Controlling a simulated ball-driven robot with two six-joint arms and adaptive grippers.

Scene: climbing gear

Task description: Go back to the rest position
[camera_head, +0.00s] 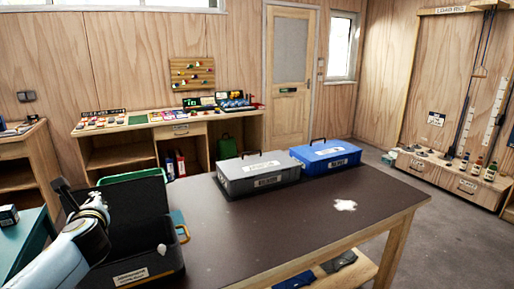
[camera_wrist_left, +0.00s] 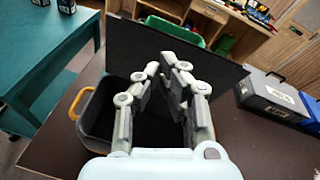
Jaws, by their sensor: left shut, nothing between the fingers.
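My left gripper (camera_head: 95,204) is at the lower left of the head view, in front of the raised lid of an open black case (camera_head: 155,268). In the left wrist view its fingers (camera_wrist_left: 168,62) come together at the tips with nothing between them. Behind the fingers in that view, the case (camera_wrist_left: 97,118) shows its dark inside and orange handle. I cannot tell how far the gripper is from the case. My right gripper is not in view.
The case stands on a dark-topped table (camera_head: 270,222). A grey box (camera_head: 257,178) and a blue box (camera_head: 326,157) stand at its far edge. A white patch (camera_head: 345,205) lies at the right. A teal table (camera_wrist_left: 48,60) stands at the left. The table's middle is clear.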

